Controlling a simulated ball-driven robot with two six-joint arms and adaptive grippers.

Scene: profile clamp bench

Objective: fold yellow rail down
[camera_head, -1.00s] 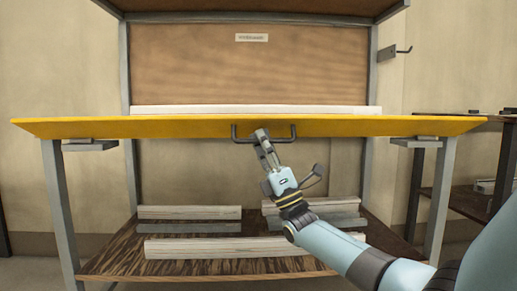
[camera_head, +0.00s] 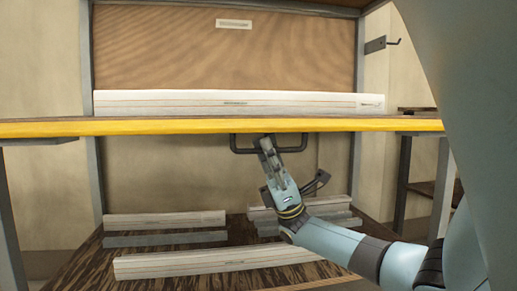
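The yellow rail (camera_head: 180,127) is a long bar across the whole bench front, nearly level in the head view, with its narrow yellow front face toward me. A dark U-shaped handle (camera_head: 294,149) hangs from its middle. My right gripper (camera_head: 267,143) is at the left half of this handle, reaching up from below, and its fingers look closed around the bar. The fingertips partly hide the handle there. My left gripper is not in view.
Pale boards (camera_head: 170,103) lie behind the rail against a brown back panel (camera_head: 160,45). More boards (camera_head: 215,262) lie on the dark lower shelf (camera_head: 95,262). A wall hook (camera_head: 378,44) is at upper right. My own arm covers the right side.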

